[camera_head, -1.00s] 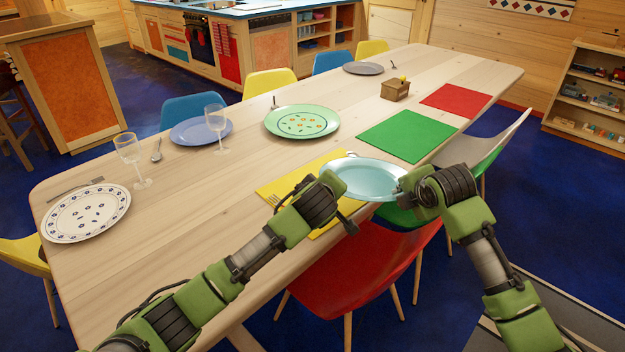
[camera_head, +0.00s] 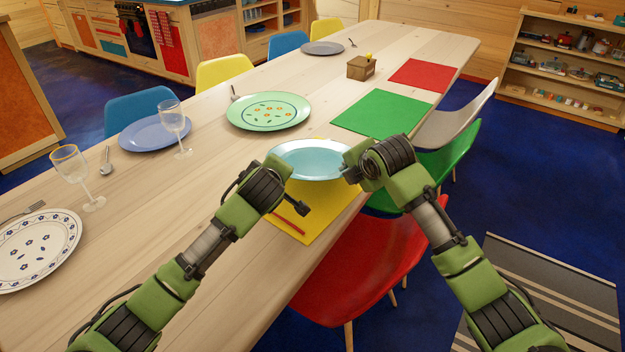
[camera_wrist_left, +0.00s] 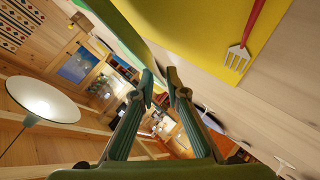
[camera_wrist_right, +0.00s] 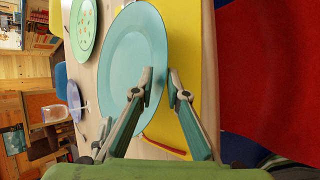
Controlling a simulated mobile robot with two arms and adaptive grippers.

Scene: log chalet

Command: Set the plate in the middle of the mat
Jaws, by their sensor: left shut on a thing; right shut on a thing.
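The light-blue plate (camera_head: 312,160) is held roughly level over the far part of the yellow mat (camera_head: 304,228); whether it touches the mat I cannot tell. My left gripper (camera_head: 284,172) is at its left rim and is shut on it, though the grip is partly hidden by my wrist. My right gripper (camera_head: 350,168) is shut on its right rim; the right wrist view shows the plate (camera_wrist_right: 133,62) between the fingertips (camera_wrist_right: 164,86). A red-handled fork (camera_wrist_left: 240,52) lies on the mat in the left wrist view. The plate hides part of the mat.
A green patterned plate (camera_head: 268,110) lies across the table, with a blue plate (camera_head: 152,134) and a glass (camera_head: 172,122) to its left. A green mat (camera_head: 382,114) is beyond the yellow one. A red chair (camera_head: 360,275) and green chair (camera_head: 440,170) stand at the near edge.

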